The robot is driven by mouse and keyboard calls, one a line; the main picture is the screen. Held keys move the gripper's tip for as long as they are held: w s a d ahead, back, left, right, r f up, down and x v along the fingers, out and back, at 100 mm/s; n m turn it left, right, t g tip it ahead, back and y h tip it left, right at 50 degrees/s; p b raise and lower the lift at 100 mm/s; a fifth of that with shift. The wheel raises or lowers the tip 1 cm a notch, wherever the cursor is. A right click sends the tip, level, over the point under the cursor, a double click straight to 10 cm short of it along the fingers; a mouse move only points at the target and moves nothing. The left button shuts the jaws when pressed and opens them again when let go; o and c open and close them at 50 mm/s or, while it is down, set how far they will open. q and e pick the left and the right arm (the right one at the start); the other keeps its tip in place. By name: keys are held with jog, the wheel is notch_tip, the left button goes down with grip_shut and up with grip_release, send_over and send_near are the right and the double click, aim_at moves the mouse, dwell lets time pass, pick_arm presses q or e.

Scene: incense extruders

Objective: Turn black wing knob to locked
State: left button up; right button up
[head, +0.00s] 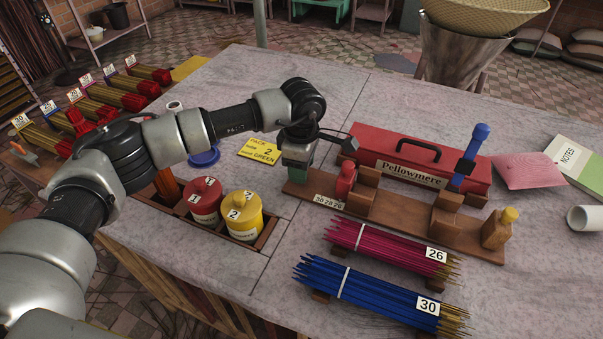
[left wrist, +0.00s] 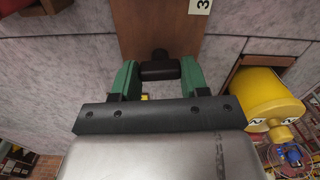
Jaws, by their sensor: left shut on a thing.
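The black wing knob (left wrist: 159,69) is at the end of a brown wooden board (left wrist: 150,25) in the left wrist view. My left gripper (head: 297,176) is over the left end of that board (head: 395,210) in the head view. Its green fingers are closed on the two sides of the knob, which lies crosswise between them. In the head view the gripper hides the knob. No lock marking shows, so I cannot tell the knob's setting. My right gripper is in neither view.
The board bears a red cylinder (head: 345,182), wooden blocks, a blue-handled part (head: 470,155) and a yellow-capped bottle (head: 497,230). A red Pellowmere toolbox (head: 415,160) stands behind. Red (head: 204,203) and yellow (head: 243,216) canisters stand left. Magenta (head: 385,246) and blue (head: 375,293) stick bundles lie in front.

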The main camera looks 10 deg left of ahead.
pick_arm(q)
jog(key=shift+m+b, duration=0.5)
jog(key=shift+m, duration=0.1)
jog(key=o, duration=0.9)
notch_tip(320, 180, up, 11)
jog(key=shift+f+b, duration=0.1)
jog(key=shift+b, duration=0.45)
